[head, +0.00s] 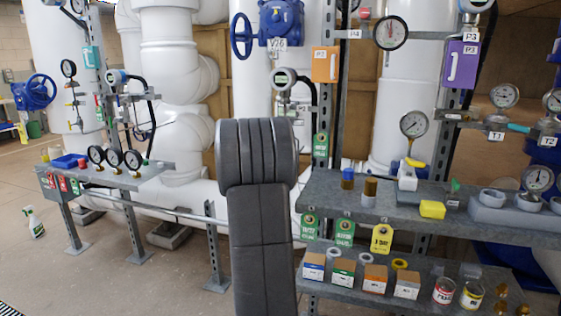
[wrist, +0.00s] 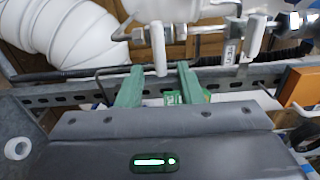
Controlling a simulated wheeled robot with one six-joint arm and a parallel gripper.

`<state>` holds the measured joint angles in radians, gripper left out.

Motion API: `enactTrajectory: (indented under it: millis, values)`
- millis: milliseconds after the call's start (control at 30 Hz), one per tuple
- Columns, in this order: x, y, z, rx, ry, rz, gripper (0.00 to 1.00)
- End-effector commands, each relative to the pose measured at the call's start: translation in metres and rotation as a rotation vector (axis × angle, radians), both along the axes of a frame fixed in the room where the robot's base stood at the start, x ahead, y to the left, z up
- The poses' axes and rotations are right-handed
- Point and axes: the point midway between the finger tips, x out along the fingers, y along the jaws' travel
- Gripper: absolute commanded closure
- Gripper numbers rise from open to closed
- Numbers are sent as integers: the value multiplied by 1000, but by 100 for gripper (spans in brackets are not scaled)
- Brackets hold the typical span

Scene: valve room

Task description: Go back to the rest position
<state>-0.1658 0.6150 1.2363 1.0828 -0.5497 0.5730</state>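My gripper (wrist: 158,88) shows in the wrist view as two pale green fingers, set apart with a gap between them. Nothing is held in the gap. A white pipe stub and a green tag show behind the fingers, and I cannot tell how far off they are. In the head view my dark grey arm stands upright in the middle of the picture, and the gripper is hidden behind it.
A grey shelf (head: 445,208) with tags, small boxes and gauges stands right of my arm. A small gauge bench (head: 125,178) stands at left. White pipes (head: 165,75) and a blue valve (head: 281,20) are behind.

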Motion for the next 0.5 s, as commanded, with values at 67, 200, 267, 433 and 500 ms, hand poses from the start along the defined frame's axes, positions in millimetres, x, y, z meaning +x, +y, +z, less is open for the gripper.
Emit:
enactTrajectory:
  millis: [67,200,267,433,500]
  values:
    - [11,-4,0,0,0,-3,67]
    - [23,-8,0,0,-1,-1,67]
    - [26,-9,0,0,0,-1,67]
    - [28,-9,1,-9,2,0,67]
    - [28,-9,1,-10,2,0,67]
